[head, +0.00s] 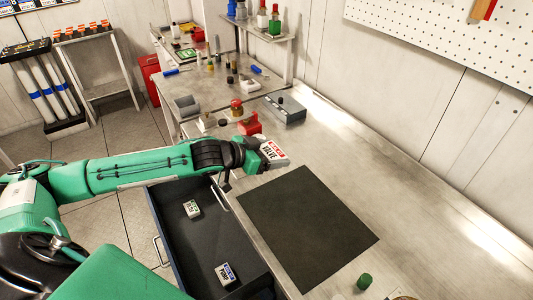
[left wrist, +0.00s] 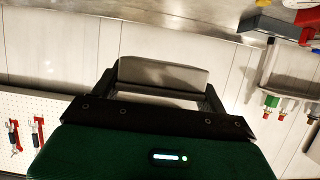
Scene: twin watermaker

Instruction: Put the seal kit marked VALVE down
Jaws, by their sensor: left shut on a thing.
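The seal kit marked VALVE (head: 273,151) is a small white box with a red band and the word VALVE on its face. My left gripper (head: 262,158) is shut on it and holds it near the far left corner of the dark mat. In the left wrist view the kit's plain grey side (left wrist: 163,73) shows between the fingers of the gripper (left wrist: 160,90). Whether the kit touches the surface below is unclear. My right gripper is not in view.
A dark mat (head: 308,226) lies bare on the metal bench (head: 400,190). An open drawer (head: 205,245) holds a green-marked box (head: 192,209) and a box marked PUMP (head: 226,274). A red object (head: 249,125) and a grey box (head: 285,109) stand beyond the gripper. A green knob (head: 364,282) is nearer.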

